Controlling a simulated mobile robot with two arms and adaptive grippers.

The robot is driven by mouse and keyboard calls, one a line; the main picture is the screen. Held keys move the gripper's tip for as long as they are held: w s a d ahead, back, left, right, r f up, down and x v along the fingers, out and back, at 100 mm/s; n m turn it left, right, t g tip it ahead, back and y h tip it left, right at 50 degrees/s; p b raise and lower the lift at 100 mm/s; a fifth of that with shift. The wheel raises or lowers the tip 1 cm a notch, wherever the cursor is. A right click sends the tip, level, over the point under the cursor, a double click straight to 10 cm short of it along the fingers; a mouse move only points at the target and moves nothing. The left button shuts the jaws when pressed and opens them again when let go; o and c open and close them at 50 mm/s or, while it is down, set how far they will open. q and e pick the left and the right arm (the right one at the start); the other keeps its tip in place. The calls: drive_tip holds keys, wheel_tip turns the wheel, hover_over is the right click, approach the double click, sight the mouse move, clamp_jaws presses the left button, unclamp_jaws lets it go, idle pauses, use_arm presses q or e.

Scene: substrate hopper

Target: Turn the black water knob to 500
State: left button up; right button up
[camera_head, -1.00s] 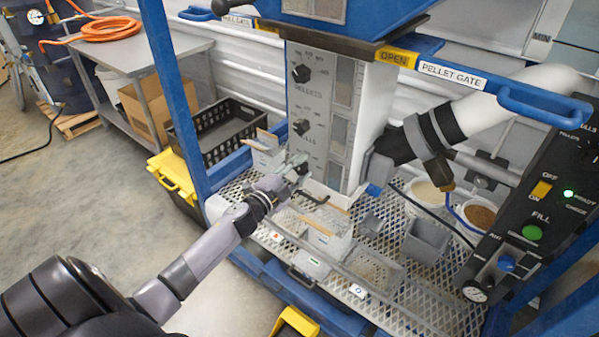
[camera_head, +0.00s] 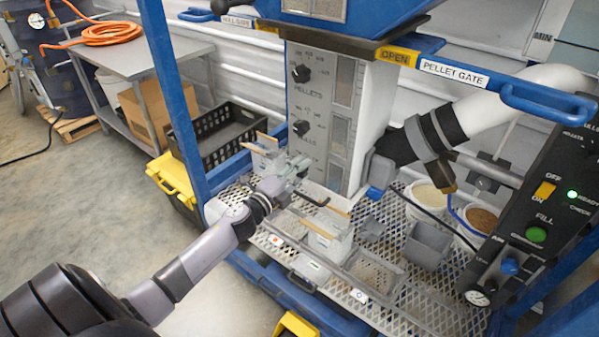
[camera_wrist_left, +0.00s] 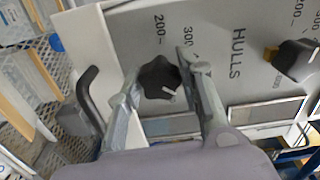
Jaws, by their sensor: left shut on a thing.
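The black water knob (camera_wrist_left: 157,80) shows in the left wrist view, below the HULLS label on the grey panel (camera_head: 319,115). Dial marks 200 and 300 stand beside it. Its white pointer line is turned away from these marks, toward the lower right of that view. My left gripper (camera_head: 298,163) has one finger on each side of the knob, shut on it. In the head view the gripper hides this knob, and the 500 mark is not visible. My right gripper is not in view.
The hulls knob (camera_wrist_left: 297,60) is close beside the gripper, and the pellets knob (camera_head: 301,73) is higher up. A black handle (camera_wrist_left: 91,97) sticks out near the left finger. Small bins (camera_head: 427,242) stand on the mesh shelf. A control box (camera_head: 550,190) is at the right.

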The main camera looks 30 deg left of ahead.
use_arm(q)
drive_tip(key=o, duration=1.2)
drive_tip(key=shift+c, duration=0.2)
